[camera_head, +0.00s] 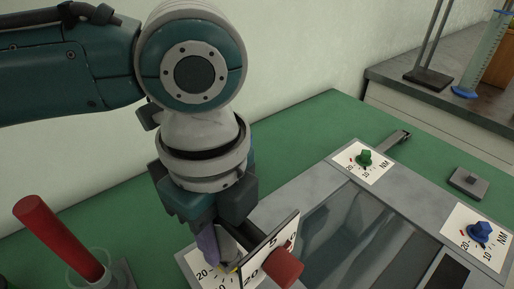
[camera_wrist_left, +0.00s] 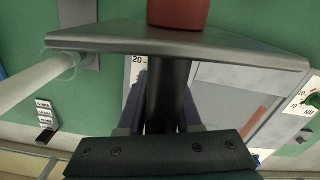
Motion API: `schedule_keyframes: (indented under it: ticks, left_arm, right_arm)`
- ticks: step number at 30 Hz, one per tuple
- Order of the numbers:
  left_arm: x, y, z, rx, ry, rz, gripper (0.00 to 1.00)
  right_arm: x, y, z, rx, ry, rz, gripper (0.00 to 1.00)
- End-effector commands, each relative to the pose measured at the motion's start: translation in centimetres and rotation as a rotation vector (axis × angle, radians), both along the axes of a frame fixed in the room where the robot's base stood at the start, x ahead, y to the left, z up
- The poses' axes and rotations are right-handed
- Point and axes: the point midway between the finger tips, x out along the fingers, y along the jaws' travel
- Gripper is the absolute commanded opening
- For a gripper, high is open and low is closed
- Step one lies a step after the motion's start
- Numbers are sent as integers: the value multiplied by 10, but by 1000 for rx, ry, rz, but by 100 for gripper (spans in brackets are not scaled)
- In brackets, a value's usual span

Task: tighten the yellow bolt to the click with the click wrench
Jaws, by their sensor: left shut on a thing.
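The click wrench has a red handle (camera_head: 284,268) and a flat scale plate (camera_head: 262,256) with black numbers. My left gripper (camera_head: 224,248) points down over the near-left dial card and is shut on the wrench. In the left wrist view my fingers (camera_wrist_left: 164,112) close around its dark shaft (camera_wrist_left: 166,85), below the grey plate (camera_wrist_left: 180,42) and the red handle end (camera_wrist_left: 178,13). My right gripper is out of view.
A green bolt (camera_head: 364,158) and a blue bolt (camera_head: 481,231) stand on white dial cards on the grey frame (camera_head: 409,187). A red rod (camera_head: 57,236) leans in a clear cup at left. A grey block (camera_head: 468,183) lies on the green table at right.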

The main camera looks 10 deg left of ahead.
Motion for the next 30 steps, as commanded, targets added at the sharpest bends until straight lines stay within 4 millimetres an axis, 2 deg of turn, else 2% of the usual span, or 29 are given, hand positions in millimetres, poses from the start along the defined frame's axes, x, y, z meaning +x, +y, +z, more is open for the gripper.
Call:
schedule_keyframes:
  ticks: [10, 23, 30]
  left_arm:
    - [1, -1, 2, -1, -2, -172, 0]
    - [2, -1, 2, -1, -2, -209, 0]
    - [2, -1, 2, 0, -2, -354, 0]
  right_arm:
    - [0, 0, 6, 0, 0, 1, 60]
    - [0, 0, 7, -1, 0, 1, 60]
    - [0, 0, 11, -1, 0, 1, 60]
